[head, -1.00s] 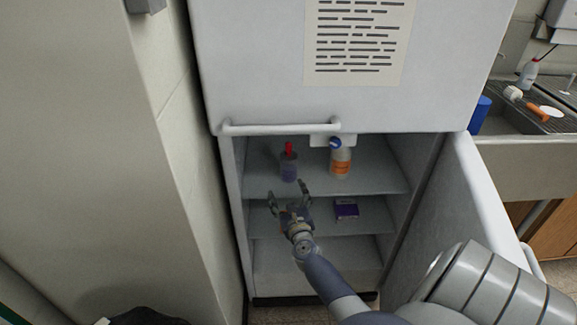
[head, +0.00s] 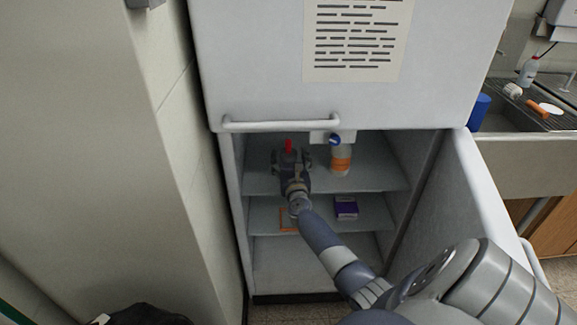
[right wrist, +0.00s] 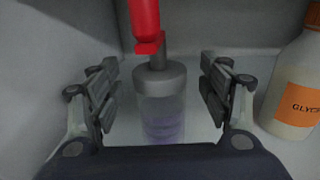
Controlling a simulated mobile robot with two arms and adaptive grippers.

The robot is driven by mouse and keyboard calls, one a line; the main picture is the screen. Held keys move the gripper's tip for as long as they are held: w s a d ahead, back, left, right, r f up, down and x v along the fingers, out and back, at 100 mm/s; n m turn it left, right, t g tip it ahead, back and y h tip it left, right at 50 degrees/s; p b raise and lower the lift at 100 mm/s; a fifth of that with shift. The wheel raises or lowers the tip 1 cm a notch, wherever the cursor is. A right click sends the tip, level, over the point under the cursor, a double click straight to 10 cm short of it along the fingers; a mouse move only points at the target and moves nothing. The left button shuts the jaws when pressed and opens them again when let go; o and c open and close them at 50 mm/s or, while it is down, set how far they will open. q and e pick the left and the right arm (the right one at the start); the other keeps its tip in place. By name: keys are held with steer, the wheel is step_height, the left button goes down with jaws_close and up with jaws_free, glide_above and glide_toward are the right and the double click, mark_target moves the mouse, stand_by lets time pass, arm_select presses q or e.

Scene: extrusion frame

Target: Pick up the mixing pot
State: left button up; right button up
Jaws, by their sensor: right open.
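The likely mixing pot is a clear jar with a grey lid, a red upright part on top and purple contents. It stands upright on the upper shelf. Its red top shows in the head view (head: 288,145), while my gripper hides most of its body. My right gripper (head: 291,159) is open, with a finger on each side of the jar. In the right wrist view the gripper (right wrist: 160,85) shows gaps on both sides. My left gripper is not in view.
A bottle with an orange label (head: 341,161) stands close right of the jar. A purple box (head: 346,207) and an orange item (head: 287,226) are on the shelf below. The cabinet wall is near on the left. An open door (head: 490,215) is at right.

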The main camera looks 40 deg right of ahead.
steer(key=shift+x, duration=1.35)
steer(key=c, duration=1.2)
steer(key=shift+c, duration=0.2)
